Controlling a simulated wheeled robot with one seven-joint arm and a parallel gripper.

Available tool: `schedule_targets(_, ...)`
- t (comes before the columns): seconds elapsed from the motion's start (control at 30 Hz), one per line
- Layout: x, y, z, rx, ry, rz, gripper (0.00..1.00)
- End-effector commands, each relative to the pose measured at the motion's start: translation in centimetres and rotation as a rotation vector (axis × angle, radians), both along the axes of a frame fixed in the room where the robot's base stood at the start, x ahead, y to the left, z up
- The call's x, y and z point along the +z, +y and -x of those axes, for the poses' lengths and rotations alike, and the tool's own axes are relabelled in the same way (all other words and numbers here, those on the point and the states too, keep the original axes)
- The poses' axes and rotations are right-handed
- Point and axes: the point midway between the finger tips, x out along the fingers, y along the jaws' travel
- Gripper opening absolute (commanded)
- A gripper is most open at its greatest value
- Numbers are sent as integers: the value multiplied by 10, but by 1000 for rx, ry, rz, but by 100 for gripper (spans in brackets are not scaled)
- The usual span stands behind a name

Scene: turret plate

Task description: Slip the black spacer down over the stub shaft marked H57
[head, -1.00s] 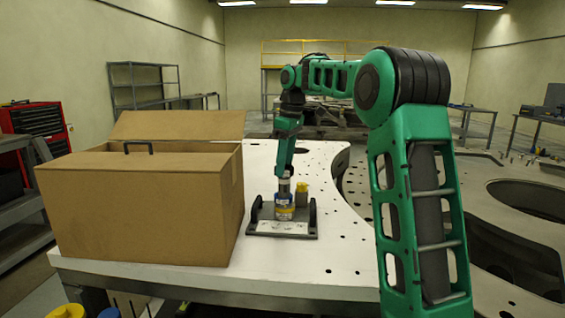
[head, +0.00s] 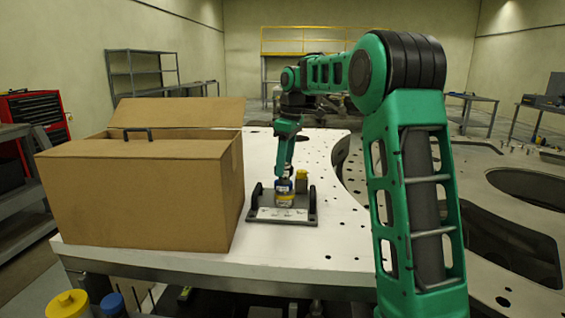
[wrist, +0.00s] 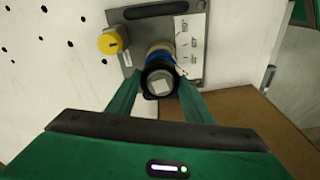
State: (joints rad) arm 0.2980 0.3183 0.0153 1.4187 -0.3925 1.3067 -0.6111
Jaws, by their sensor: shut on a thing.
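My gripper (wrist: 160,84) is shut on the black spacer (wrist: 148,88), a dark ring in the wrist view. I cannot tell how far the ring is down over the shaft. In the head view my gripper (head: 284,176) is just above this shaft (head: 285,200), and the spacer is hard to make out. The shaft stands on a grey plate (head: 256,214). I cannot read an H57 mark.
A yellow-capped post (wrist: 110,42) stands beside the shaft. The plate has dark handles (head: 312,200) at its sides and a white label strip (wrist: 190,38). A large cardboard box (head: 140,200) stands close on the left. The white perforated table (head: 335,235) is clear at front right.

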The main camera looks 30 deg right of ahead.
Motion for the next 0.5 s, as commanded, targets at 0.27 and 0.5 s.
schedule_targets(0.27,-12,-1,0,-2,1,-1,23)
schedule_targets(0.5,-21,-1,0,-1,1,-1,23)
